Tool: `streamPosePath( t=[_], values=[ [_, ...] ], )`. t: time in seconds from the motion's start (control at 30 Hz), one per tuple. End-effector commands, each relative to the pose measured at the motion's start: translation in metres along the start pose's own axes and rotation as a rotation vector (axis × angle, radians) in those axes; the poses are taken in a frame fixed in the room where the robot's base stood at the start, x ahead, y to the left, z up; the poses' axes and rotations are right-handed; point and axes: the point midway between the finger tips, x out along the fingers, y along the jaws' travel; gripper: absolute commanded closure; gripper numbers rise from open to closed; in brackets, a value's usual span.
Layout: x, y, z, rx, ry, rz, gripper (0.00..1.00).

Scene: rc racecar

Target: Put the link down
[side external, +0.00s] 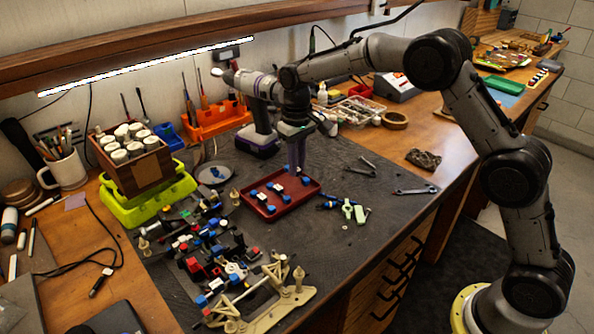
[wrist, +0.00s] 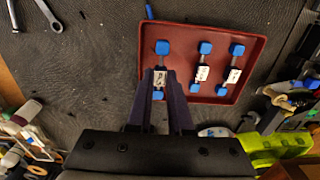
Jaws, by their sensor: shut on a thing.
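My gripper (side external: 297,172) points down over the right part of a red tray (side external: 262,212). In the wrist view my gripper (wrist: 160,94) is shut on a link (wrist: 161,78), a dark bar with blue ends and a white label. Its far blue end (wrist: 162,47) shows beyond the fingers, and the near end shows between them. Two similar links, a middle one (wrist: 202,73) and an outer one (wrist: 235,74), lie side by side in the tray (wrist: 181,36). Whether the held link touches the tray floor I cannot tell.
Many loose car parts (side external: 205,250) and a beige chassis piece (side external: 265,305) lie left and in front of the tray. A drill (side external: 258,125) stands behind it.

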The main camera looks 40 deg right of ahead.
Motion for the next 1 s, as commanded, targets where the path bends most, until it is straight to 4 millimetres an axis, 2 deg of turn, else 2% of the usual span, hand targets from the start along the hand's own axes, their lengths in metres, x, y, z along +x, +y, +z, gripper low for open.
streamPosePath(
  t=[0.03,0.13,0.53,0.57,0.6,1.0],
  values=[
    [0.009,0.0,0.002,0.0,-0.006,0.0,1.0],
    [0.02,0.0,0.001,0.0,-0.004,0.0,1.0],
    [0.025,0.0,0.001,0.0,-0.002,0.0,1.0],
    [0.025,0.0,0.001,0.0,-0.001,0.0,0.78],
    [0.024,0.0,0.001,0.0,-0.001,0.0,0.71],
    [0.019,0.0,0.001,0.0,0.0,0.0,0.69]
  ],
)
